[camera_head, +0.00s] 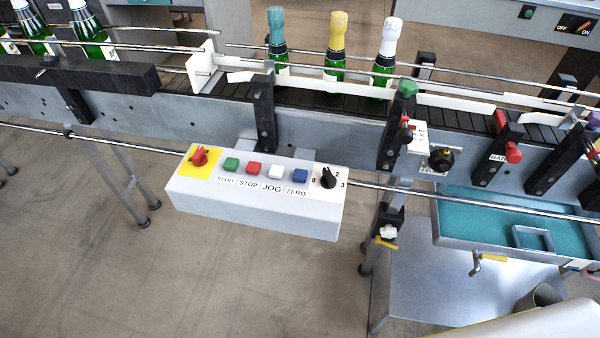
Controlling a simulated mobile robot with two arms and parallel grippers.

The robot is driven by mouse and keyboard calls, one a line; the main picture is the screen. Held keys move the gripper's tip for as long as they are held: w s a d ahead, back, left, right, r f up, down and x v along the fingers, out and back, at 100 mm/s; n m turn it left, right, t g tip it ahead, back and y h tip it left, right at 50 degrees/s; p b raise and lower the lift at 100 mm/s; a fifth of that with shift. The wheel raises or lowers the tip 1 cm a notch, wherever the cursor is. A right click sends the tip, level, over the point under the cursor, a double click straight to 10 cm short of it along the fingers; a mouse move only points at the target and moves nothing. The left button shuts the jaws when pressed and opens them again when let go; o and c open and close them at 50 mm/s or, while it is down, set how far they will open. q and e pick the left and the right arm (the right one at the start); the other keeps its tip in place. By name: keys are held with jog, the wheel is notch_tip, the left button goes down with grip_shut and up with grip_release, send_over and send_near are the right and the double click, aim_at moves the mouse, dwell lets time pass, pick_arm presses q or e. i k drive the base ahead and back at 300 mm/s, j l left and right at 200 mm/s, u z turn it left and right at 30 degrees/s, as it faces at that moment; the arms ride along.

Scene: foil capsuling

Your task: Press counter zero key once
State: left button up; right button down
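The blue key (300,176) sits on the sloped top of the white control box (255,211), in the middle of the camera_head view. The label ZERO (296,191) is printed just below it. To its left in the same row are a white key (276,172) above JOG, a red key (254,168) above STOP and a green key (232,164) above START. To its right is a black rotary knob (327,177) marked 0, 2 and 3. Neither of my grippers is in view, and nothing touches or covers the keys.
A red knob on yellow (200,156) sits at the box's left end. Behind the box runs a conveyor (200,102) with rails and green bottles. A thin metal rail (390,190) passes behind the box. A teal tray (470,215) is at right. Space before the box is clear.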

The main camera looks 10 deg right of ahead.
aim_at(299, 175)
jog(key=i+j+z, duration=0.1)
jog(key=i+j, duration=0.75)
jog(key=i+z, duration=0.1)
jog(key=z, duration=1.6)
